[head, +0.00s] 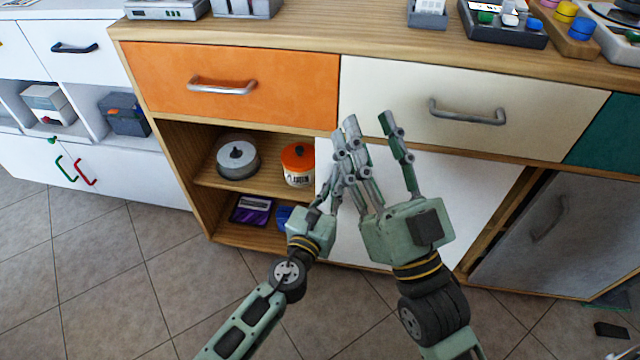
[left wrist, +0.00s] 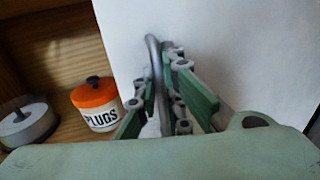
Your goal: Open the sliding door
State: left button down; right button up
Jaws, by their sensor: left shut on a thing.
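The white sliding door (head: 470,185) covers the middle of the lower cabinet, below the cream drawer. The left compartment is uncovered up to the door's left edge. A grey upright bar handle (left wrist: 153,58) stands near that edge of the door (left wrist: 235,50). My left gripper (head: 340,155) is shut on this handle; the left wrist view shows the handle between its fingers (left wrist: 158,97). In the head view the fingers hide the handle. My right gripper (head: 369,120) is open, with spread fingers, just right of the left one and in front of the door and cream drawer.
In the open compartment are a grey round tin (head: 238,160), an orange-lidded PLUGS jar (head: 298,166) and a purple box (head: 251,210). The orange drawer (head: 240,82) is above. A dark grey door (head: 548,235) stands at the right. Tiled floor (head: 130,260) is clear at left.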

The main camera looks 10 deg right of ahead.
pick_arm(q)
jog(key=shift+d, duration=0.1)
jog(key=c, duration=2.1)
grip_release()
jog(key=shift+s, duration=0.15)
jog(key=v, duration=1.1)
jog(key=shift+s+a, duration=0.3)
jog(key=shift+a, duration=0.05)
